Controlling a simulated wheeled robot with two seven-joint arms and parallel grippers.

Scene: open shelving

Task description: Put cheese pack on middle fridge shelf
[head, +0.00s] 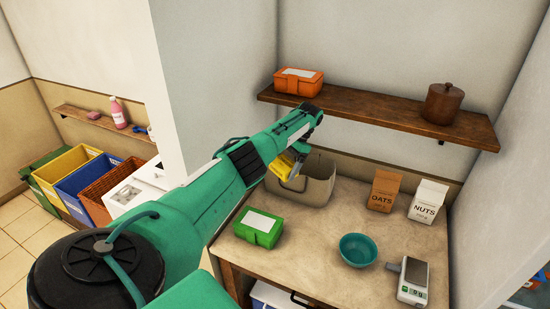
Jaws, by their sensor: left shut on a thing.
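My left arm reaches in from the left, and its gripper (294,153) points down over the beige bin on the counter. It is shut on a yellow pack, which looks like the cheese pack (281,166), at the bin's left rim. The gripper partly hides the pack. I cannot tell whether the pack touches the bin. My right gripper is not in view. No fridge shelf can be made out in this view.
The beige bin (317,188) stands on the counter (318,236) with a green box (258,229), oats bag (383,191), nuts bag (428,201), teal bowl (358,250) and scale (413,281). A wooden shelf (380,112) above holds an orange box (298,82) and brown jar (444,104).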

